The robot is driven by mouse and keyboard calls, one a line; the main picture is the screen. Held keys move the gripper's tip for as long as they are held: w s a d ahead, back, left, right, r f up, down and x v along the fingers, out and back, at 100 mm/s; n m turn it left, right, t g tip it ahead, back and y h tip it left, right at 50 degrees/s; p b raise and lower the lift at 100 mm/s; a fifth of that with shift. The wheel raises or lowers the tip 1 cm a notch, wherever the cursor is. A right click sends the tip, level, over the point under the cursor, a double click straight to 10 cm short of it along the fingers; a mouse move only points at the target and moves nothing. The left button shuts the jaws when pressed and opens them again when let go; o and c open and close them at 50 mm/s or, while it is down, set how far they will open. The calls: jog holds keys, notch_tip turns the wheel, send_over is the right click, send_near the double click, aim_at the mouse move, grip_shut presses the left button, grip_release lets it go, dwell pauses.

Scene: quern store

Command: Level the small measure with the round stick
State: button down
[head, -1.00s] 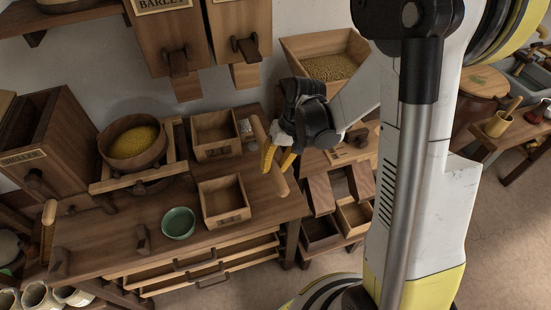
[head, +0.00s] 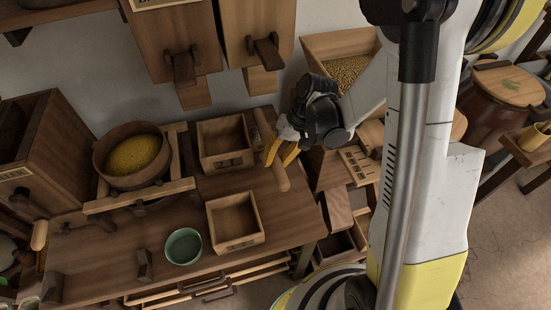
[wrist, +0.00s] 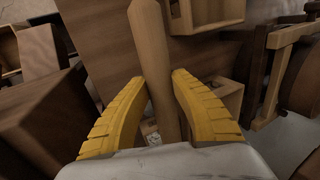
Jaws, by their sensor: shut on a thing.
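My gripper (head: 281,150) has its yellow fingers shut on the round stick (head: 280,178), a pale wooden rod. The stick is over the right end of the bench, just right of two square wooden boxes. It also shows between the fingers in the wrist view (wrist: 151,45). One box stands at the back (head: 214,169) and one nearer the front (head: 236,240). I cannot tell which is the small measure. In the wrist view one box shows at the top right (wrist: 205,14), the other partly behind the right finger (wrist: 229,97).
A round sieve or tub of yellow grain (head: 133,157) sits on a wooden frame at the left. A green bowl (head: 184,246) stands at the bench's front. A grain-filled bin (head: 346,73) is behind my arm. Wooden chutes hang on the wall above. Open bench (head: 120,235) lies front left.

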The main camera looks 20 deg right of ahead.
jog(key=shift+f+b, duration=2)
jog(key=shift+f, duration=0.5)
jog(key=shift+a, duration=0.15)
jog(key=shift+a, duration=1)
jog(key=shift+d, duration=0.1)
jog(key=shift+d, duration=1.05)
jog(key=shift+d, duration=0.15)
jog(key=shift+d+b, duration=0.35)
jog(key=shift+d, duration=0.6)
